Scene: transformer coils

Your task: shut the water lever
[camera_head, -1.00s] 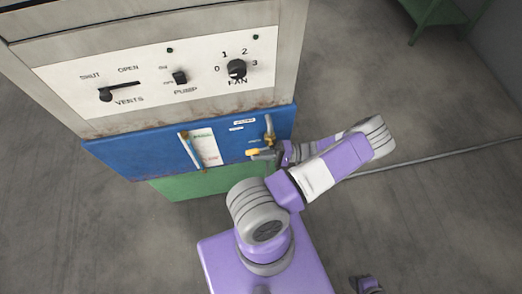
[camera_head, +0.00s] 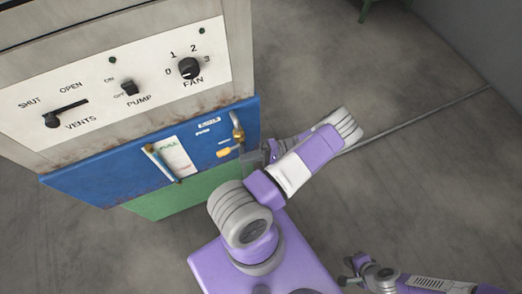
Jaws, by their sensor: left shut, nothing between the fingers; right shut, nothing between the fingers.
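A small yellow lever handle (camera_head: 223,153) sits low on the blue panel (camera_head: 108,172), below a brass pipe fitting (camera_head: 237,128). It lies roughly sideways, pointing left from below the fitting. My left gripper (camera_head: 248,162) is at the panel's right end, just right of the lever. It is shut and empty; a small gap seems to separate it from the yellow handle, though contact is hard to judge. My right gripper (camera_head: 347,270) is shut and empty, low at the right, well away from the panel.
A sight gauge (camera_head: 162,163) with a label stands left of the lever. Above are a vents lever (camera_head: 66,113), a pump switch (camera_head: 129,88) and a fan knob (camera_head: 189,68). A hose (camera_head: 420,114) crosses the floor. Open floor lies right.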

